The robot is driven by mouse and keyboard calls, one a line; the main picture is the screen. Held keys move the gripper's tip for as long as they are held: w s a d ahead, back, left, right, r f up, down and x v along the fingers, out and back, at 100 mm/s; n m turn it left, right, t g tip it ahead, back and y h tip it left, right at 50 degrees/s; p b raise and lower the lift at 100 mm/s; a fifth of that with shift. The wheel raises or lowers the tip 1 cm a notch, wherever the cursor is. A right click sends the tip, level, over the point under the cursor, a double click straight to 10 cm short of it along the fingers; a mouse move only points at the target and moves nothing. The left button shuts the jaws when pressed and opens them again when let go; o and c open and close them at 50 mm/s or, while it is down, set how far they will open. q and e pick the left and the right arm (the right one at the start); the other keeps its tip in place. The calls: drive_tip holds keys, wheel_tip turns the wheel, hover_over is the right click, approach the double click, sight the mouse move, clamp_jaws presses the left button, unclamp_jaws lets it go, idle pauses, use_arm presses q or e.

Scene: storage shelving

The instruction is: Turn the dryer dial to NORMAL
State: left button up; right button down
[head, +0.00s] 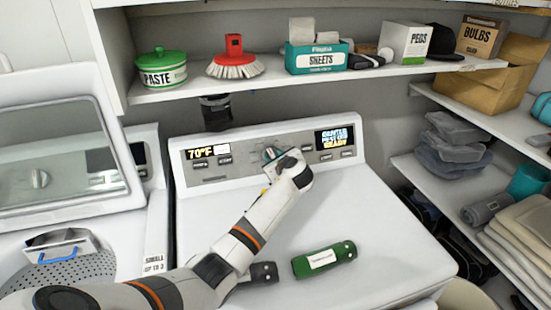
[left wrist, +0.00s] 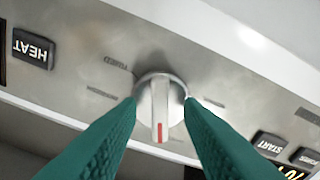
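The dryer dial (left wrist: 160,105) is a round silver knob with a red mark on its grip bar. In the left wrist view, where the panel lettering is upside down, the mark points to the bottom of the picture. Small labels around the dial are too blurred to read surely. My left gripper (head: 272,156) is at the dryer's control panel (head: 228,172). Its two teal fingers (left wrist: 161,108) sit on either side of the dial and appear to touch it. In the head view the gripper hides most of the dial. My right gripper is not in view.
A display (head: 202,152) reads 70°F; another display (head: 335,138) has yellow text ending in READY. A green cylinder (head: 323,260) and a dark object (head: 262,272) lie on the dryer top (head: 395,235). A shelf (head: 300,82) overhangs the panel. An open-lidded washer (head: 70,160) stands left.

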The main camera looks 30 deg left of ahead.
use_arm(q)
clamp_jaws()
drive_tip(key=shift+n, duration=0.3)
drive_tip(key=n, duration=0.2)
drive_tip(key=shift+n, duration=0.4)
drive_tip(key=n, duration=0.4)
drive_tip(key=shift+g, duration=0.3)
drive_tip(key=n+b, duration=0.1)
drive_tip(key=n, duration=0.4)
drive_tip(key=shift+w+b, duration=0.1)
drive_tip(key=shift+b, duration=0.3)
drive_tip(key=n+b, duration=0.1)
drive_tip(key=n, duration=0.4)
drive_tip(key=shift+r+n+g+h+b, duration=0.15)
drive_tip(key=shift+n+g+h+b, duration=0.15)
drive_tip(key=shift+n+b, duration=0.1)
